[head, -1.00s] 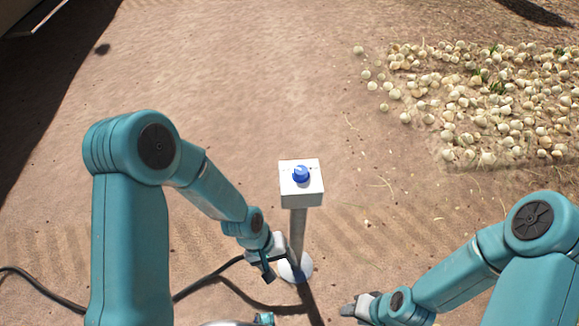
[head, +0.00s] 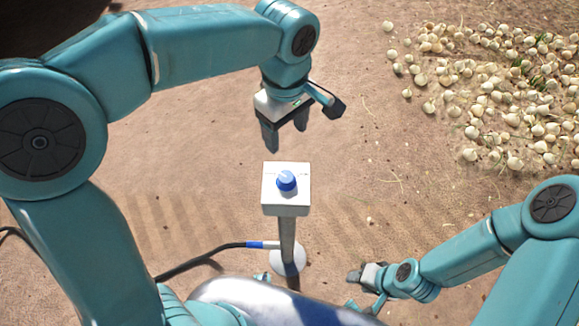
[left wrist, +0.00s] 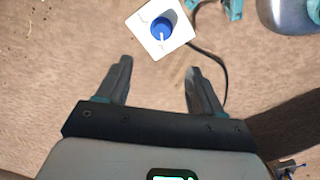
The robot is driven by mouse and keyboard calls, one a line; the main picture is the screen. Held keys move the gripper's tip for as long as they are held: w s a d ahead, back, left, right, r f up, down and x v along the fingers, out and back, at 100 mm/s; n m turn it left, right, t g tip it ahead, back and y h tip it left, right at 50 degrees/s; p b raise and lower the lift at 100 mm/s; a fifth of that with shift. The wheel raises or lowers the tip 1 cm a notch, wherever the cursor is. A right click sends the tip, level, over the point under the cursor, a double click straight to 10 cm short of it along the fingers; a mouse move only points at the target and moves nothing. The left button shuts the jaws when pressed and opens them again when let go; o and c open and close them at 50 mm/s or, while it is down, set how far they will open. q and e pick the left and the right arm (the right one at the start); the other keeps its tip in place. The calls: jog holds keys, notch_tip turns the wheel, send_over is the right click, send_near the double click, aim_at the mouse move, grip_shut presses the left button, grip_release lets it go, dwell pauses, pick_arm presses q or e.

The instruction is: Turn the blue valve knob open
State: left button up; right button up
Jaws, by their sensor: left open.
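The blue valve knob (head: 287,181) sits on top of a white box (head: 286,208) on a grey post in the head view. It also shows in the left wrist view (left wrist: 161,28), ahead of the fingertips, with a white mark on it. My left gripper (head: 286,138) is open and empty, pointing down above and beyond the box, apart from the knob. In the left wrist view its two fingers (left wrist: 160,75) are spread, with bare ground between them. My right gripper (head: 358,276) is low at the right of the post; its fingers are too small to tell open or shut.
A black hose (head: 205,257) with a blue and white end runs from the post's round base to the left. Many pale onions (head: 500,90) lie on the ground at upper right. The sandy ground around the post is otherwise clear.

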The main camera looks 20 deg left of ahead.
aim_at(286, 177)
pick_arm(q)
jog(key=f, duration=0.5)
jog(key=f+b, duration=0.1)
jog(key=f, duration=0.9)
jog(key=shift+s+f, duration=0.25)
jog(key=shift+f, duration=0.1)
jog(key=c, duration=1.1)
